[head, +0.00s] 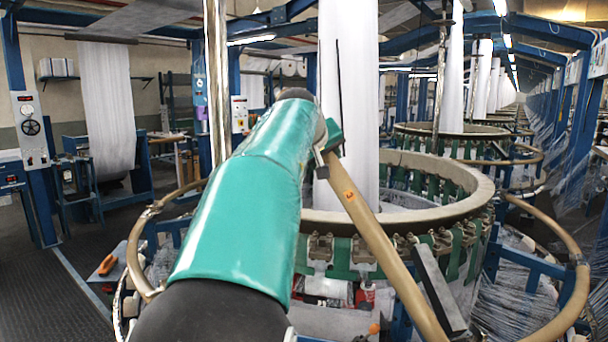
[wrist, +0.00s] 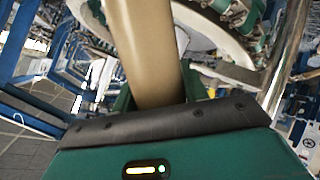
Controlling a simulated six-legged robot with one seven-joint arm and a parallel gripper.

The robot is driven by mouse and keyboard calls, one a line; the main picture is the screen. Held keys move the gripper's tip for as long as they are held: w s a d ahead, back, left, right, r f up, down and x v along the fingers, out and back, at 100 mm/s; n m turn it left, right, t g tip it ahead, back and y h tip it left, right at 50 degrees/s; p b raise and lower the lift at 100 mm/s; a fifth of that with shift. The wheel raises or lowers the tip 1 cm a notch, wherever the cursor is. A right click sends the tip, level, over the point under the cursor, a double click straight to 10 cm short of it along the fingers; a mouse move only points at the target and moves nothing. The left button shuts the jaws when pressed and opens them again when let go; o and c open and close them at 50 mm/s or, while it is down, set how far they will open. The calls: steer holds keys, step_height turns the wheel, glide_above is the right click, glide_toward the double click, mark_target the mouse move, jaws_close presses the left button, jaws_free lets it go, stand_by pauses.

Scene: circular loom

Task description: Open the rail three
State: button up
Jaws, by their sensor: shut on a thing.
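A tan tubular rail (head: 375,235) runs from my gripper (head: 325,165) down toward the lower right, tilted and in front of the loom ring. It has a small orange mark near its upper end. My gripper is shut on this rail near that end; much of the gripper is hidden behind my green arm. In the wrist view the rail (wrist: 148,50) rises from between the green jaws, which lie on both sides of it.
The round loom (head: 440,195) stands close behind the rail. Another curved tan rail (head: 140,245) is at its left and one (head: 575,275) at its right. A metal post (head: 216,80) rises behind my arm. The dark floor (head: 35,285) at left is mostly clear.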

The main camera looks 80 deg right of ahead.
steer(key=shift+s+d+r, duration=0.25)
steer(key=shift+s+r, duration=0.1)
steer(key=shift+s, duration=0.25)
steer(key=shift+s+d+r, duration=0.2)
steer(key=shift+s+r, duration=0.1)
steer(key=shift+s, duration=0.3)
steer(key=o, duration=1.4)
steer(key=shift+d, duration=0.1)
steer(key=v, duration=1.4)
steer(key=shift+s+r, duration=0.1)
steer(key=shift+s, duration=0.15)
